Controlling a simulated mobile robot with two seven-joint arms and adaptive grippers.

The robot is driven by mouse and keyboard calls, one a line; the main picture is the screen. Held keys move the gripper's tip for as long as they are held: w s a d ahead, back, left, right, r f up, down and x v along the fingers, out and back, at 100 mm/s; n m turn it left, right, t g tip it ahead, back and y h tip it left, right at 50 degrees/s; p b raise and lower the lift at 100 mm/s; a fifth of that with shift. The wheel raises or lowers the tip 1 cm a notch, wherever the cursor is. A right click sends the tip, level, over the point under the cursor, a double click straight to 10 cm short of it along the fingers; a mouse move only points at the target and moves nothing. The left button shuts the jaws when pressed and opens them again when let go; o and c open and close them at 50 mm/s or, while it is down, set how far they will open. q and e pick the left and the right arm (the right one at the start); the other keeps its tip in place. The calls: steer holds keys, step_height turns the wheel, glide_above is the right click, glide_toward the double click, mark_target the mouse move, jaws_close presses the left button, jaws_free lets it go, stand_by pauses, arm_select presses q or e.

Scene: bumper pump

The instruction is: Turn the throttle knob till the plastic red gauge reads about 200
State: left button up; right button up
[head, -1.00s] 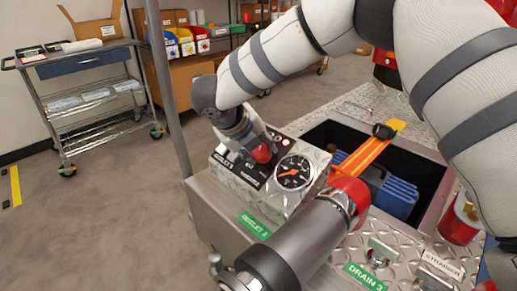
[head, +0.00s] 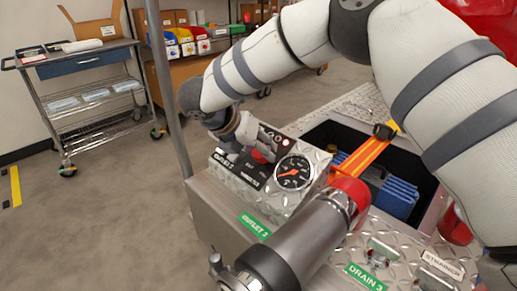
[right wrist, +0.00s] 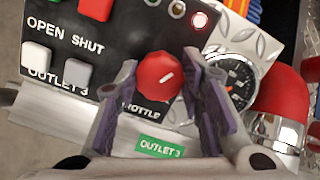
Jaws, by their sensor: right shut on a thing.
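The throttle knob is a round red knob (right wrist: 160,76) with a white mark, on the black panel; in the head view its red top (head: 262,156) shows beside my right gripper. My right gripper (right wrist: 162,92) has its fingers on either side of the knob and is shut on it. The pressure gauge (head: 293,172) has a dark face, a pale rim and an orange-red needle; its figures are too small to read. It is partly visible in the right wrist view (right wrist: 232,82), right of the fingers. My left gripper is not in view.
A grey pipe with a red collar (head: 318,222) stands in front of the gauge. An open bin with blue items (head: 398,196) lies to the right.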

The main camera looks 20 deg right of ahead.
steer(key=shift+m, duration=0.6)
steer(key=o, duration=1.1)
steer(key=shift+o, duration=0.2)
steer(key=v, duration=1.2)
